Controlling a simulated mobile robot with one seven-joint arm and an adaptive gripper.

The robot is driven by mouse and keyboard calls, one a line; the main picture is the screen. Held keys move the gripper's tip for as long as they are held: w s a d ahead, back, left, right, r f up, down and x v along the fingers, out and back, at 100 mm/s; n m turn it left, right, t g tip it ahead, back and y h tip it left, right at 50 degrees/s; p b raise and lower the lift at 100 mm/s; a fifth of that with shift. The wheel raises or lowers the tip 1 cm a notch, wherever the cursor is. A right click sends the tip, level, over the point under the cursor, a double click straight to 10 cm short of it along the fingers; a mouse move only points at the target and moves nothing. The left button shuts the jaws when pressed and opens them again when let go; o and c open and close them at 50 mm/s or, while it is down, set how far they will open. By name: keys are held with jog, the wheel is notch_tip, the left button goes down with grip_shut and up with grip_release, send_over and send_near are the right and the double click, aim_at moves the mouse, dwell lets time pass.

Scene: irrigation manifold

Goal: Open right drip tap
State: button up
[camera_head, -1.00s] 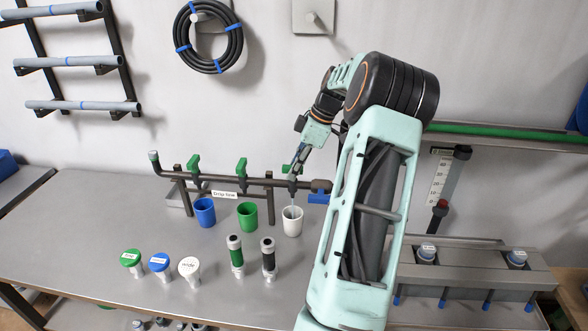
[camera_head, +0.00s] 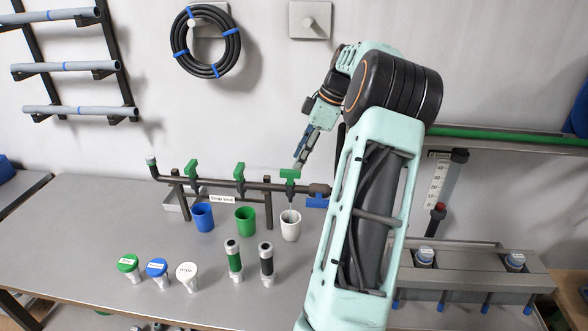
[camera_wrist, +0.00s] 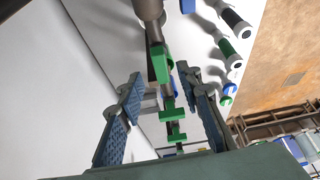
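The right drip tap (camera_head: 290,174) is green and sits at the right end of the dark pipe (camera_head: 225,184). Its handle lies crosswise, unlike the more upright handles of the left tap (camera_head: 192,170) and middle tap (camera_head: 240,172). A thin pale streak, like water, runs below it into the white cup (camera_head: 290,229). My gripper (camera_head: 300,163) is just above the right tap and appears clear of it. In the wrist view my gripper (camera_wrist: 160,75) has its fingers spread, with the right tap (camera_wrist: 161,63) beyond and between them.
A blue cup (camera_head: 203,219) and a green cup (camera_head: 245,222) stand under the other taps. A blue valve handle (camera_head: 317,202) is right of the right tap. Two dark-banded cylinders (camera_head: 234,258) and several labelled caps (camera_head: 157,268) stand in front. The left table area is clear.

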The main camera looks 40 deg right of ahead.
jog(key=v, duration=0.5)
jog(key=shift+s+r, duration=0.1)
jog(key=shift+r, duration=0.1)
dwell(0.3)
